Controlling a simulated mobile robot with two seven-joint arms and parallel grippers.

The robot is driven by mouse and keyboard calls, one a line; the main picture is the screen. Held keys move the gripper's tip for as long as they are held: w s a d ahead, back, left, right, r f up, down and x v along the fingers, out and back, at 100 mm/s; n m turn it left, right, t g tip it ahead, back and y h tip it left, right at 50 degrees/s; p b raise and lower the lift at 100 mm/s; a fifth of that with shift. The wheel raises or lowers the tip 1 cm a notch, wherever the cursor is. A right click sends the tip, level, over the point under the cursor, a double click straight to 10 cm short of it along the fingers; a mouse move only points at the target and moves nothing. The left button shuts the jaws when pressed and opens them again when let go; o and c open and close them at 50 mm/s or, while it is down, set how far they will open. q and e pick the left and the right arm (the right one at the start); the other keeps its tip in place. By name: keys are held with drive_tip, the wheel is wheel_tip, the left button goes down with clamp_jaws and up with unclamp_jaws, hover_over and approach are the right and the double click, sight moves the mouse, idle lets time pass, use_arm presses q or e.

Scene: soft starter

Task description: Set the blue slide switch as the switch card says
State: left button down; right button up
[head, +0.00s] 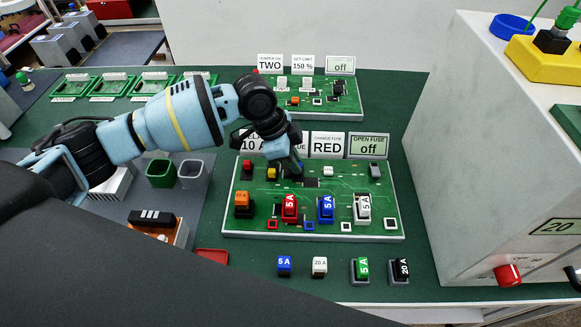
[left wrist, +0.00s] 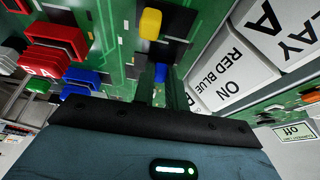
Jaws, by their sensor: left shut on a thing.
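The blue slide switch (left wrist: 160,72) shows as a small blue piece between my left fingertips in the left wrist view. My left gripper (head: 298,172) is over the back middle of the near green board (head: 260,226), pointing down, and shut on the switch. The gripper also fills the bottom of the left wrist view (left wrist: 158,88). It hides the switch in the head view, and I cannot tell the switch's position. A card reading "ON RED BLUE" (left wrist: 238,70) stands beside the gripper, tilted in the left wrist view; my arm largely covers it in the head view. My right gripper is not in view.
A yellow cap (head: 271,172) and a red cap (head: 247,164) sit left of the gripper, a white one (head: 328,170) right. Red (head: 290,208), blue (head: 326,209) and white (head: 363,206) fuses stand in front. A large grey cabinet (head: 480,150) bounds the right.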

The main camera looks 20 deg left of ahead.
use_arm(q)
drive_tip(key=shift+w+a, duration=0.15)
drive_tip(key=shift+w, duration=0.15)
drive_tip(key=c, duration=1.4)
unclamp_jaws()
drive_tip(key=shift+r, duration=0.1)
drive_tip(key=v, duration=0.7)
drive_tip(key=shift+r, duration=0.25)
drive_tip(key=shift+s+a, duration=0.1)
drive_tip(key=shift+a, duration=0.05)
